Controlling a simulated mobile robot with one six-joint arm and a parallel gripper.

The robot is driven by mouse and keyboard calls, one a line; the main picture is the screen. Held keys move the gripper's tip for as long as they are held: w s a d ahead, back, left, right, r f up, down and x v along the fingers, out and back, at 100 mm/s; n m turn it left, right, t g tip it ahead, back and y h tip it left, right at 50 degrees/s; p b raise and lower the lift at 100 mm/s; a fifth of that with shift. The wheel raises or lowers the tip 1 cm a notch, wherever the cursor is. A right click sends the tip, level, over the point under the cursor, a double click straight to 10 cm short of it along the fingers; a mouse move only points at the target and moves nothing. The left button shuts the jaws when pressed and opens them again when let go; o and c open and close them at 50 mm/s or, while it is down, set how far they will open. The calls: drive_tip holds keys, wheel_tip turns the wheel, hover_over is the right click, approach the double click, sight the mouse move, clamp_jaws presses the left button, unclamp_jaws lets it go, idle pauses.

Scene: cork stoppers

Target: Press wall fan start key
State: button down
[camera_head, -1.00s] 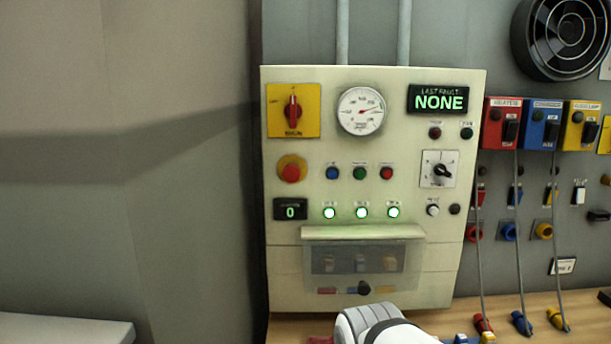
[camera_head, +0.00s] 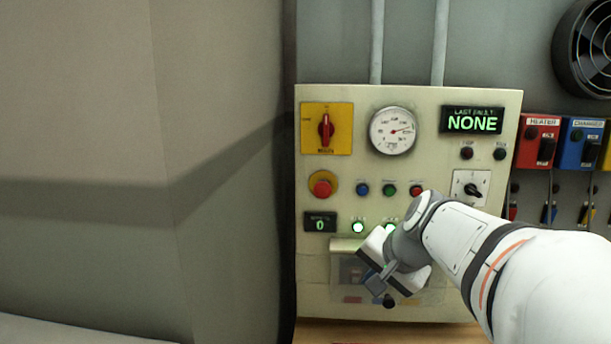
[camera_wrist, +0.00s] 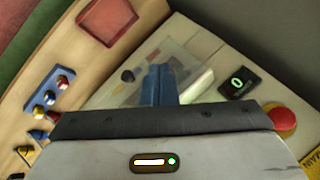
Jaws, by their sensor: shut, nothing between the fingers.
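The wall fan (camera_head: 590,50) is a dark round grille at the upper right, cut by the picture edge. The cream control panel (camera_head: 312,275) carries a blue button (camera_head: 362,190), a green button (camera_head: 389,190) and a red button (camera_head: 416,191) in a row; their labels are too small to read. My gripper (camera_head: 376,284) is shut and empty, in front of the panel's lower part and below that row. In the wrist view, my gripper (camera_wrist: 159,72) points at the clear cover (camera_wrist: 188,55). My arm hides some of the lit green lamps.
A red emergency button (camera_head: 322,188), red rotary switch (camera_head: 326,130), gauge (camera_head: 393,131) and fault display (camera_head: 473,120) reading NONE are on the panel. Red (camera_head: 539,140) and blue (camera_head: 580,143) boxes hang right. The wrist view shows a red tray (camera_wrist: 108,20) on the wooden bench.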

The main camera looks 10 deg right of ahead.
sight(390, 192)
drive_tip(key=w+d+r+m+t+p, duration=0.2)
drive_tip(key=w+d+r+m, duration=0.3)
drive_tip(key=d+r, duration=0.3)
wheel_tip(390, 192, up, 2)
drive_tip(key=shift+w+d+r+t+h, duration=0.15)
drive_tip(key=shift+w+t+h, duration=0.15)
drive_tip(key=shift+w+t, duration=0.15)
drive_tip(key=shift+w+d+p, duration=0.4)
drive_tip(key=shift+w+p, duration=0.1)
drive_tip(key=shift+w, duration=0.9)
drive_tip(key=shift+w+d+p, duration=0.35)
drive_tip(key=shift+w+p, duration=0.2)
drive_tip(key=shift+w, duration=0.9)
drive_tip(key=shift+w+d+p, duration=0.4)
drive_tip(key=shift+w+p, duration=0.1)
drive_tip(key=shift+w, duration=0.9)
drive_tip(key=shift+w, duration=0.1)
drive_tip(key=shift+w+d, duration=0.1)
drive_tip(key=shift+w, duration=0.15)
